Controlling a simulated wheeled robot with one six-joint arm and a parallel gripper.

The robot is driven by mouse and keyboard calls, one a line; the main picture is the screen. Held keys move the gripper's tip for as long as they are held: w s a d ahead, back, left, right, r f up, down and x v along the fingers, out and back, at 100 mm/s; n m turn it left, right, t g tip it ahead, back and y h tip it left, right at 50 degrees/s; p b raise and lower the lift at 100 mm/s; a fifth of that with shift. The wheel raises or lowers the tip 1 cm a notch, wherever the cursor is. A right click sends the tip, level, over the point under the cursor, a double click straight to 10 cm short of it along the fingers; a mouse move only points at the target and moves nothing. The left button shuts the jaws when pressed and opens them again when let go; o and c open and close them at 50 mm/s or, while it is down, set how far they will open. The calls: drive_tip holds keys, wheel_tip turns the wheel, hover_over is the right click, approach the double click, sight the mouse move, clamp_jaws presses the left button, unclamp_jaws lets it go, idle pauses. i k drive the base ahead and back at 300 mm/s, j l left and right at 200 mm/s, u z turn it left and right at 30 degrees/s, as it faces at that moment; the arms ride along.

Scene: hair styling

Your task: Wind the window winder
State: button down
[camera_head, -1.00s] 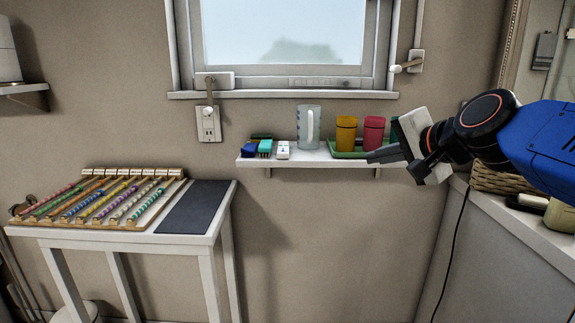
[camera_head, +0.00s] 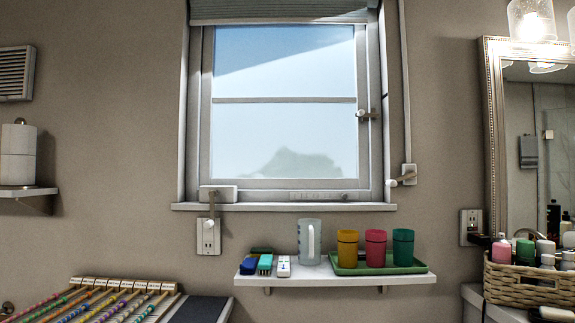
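The window (camera_head: 284,130) is in the middle of the view, and its frame looks closed. A white winder box (camera_head: 218,194) sits at the left end of its sill. A beige crank arm (camera_head: 212,211) hangs down from this box, in front of a wall socket. A second small crank (camera_head: 402,180) with a white knob is on a wall plate to the right of the window, below a vertical strip beside the window. My gripper is not in view now.
A shelf (camera_head: 400,279) below the window holds a clear jug (camera_head: 310,241), clips and a green tray (camera_head: 415,268) with three cups. A rod rack (camera_head: 95,284) is at lower left. A basket (camera_head: 515,286) of bottles is at right. The wall before the cranks is clear.

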sight(213, 194)
drive_tip(key=j+z, duration=0.15)
drive_tip(key=j, duration=0.45)
drive_tip(key=j+z, duration=0.1)
drive_tip(key=j, duration=0.5)
drive_tip(key=j+z, duration=0.15)
drive_tip(key=j, duration=0.45)
drive_tip(key=k+j+z, duration=0.1)
drive_tip(key=j, duration=0.5)
drive_tip(key=k+j+z, duration=0.15)
drive_tip(key=j, duration=0.45)
drive_tip(key=j+z, duration=0.1)
drive_tip(key=j, duration=0.5)
drive_tip(key=k+j+z, duration=0.15)
drive_tip(key=j, duration=0.45)
drive_tip(key=k+j+z, duration=0.1)
drive_tip(key=j, duration=0.45)
drive_tip(key=k, duration=0.1)
